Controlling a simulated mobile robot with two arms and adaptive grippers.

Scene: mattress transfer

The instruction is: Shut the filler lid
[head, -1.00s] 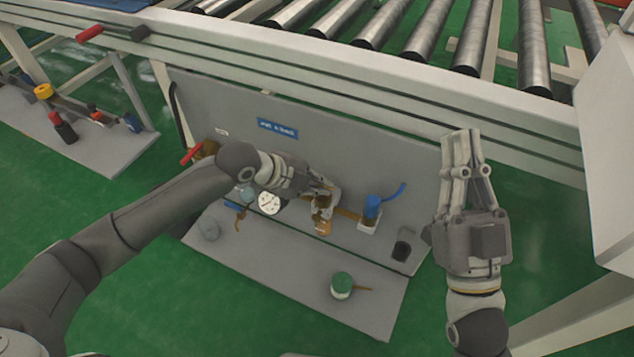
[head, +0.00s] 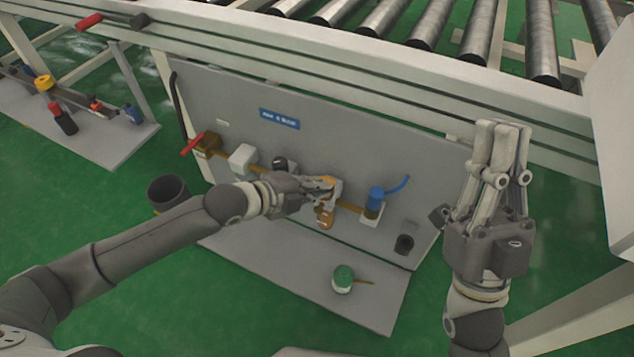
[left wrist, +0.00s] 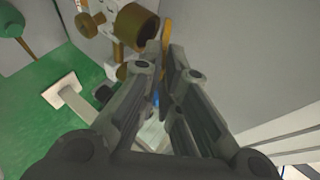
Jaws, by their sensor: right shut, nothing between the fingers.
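My left gripper (head: 328,184) is at the grey panel (head: 420,165), beside a white fitting with a brass cup (head: 326,218) below it. In the left wrist view its fingertips (left wrist: 167,46) are close together at a thin orange-brown plate (left wrist: 166,28), which may be the filler lid. A brass cylinder (left wrist: 136,24) is just left of them. I cannot tell whether the fingers grip the plate or only touch it. My right gripper (head: 503,126) is shut and empty, raised right of the panel and apart from it.
A blue-capped fitting (head: 375,198) with a blue hose is right of my left gripper. A red-handled valve (head: 192,145) is at the panel's left. A green-lidded jar (head: 343,278) stands on the shelf (head: 290,275). A dark bucket (head: 168,190) is on the floor. The conveyor (head: 350,75) runs behind.

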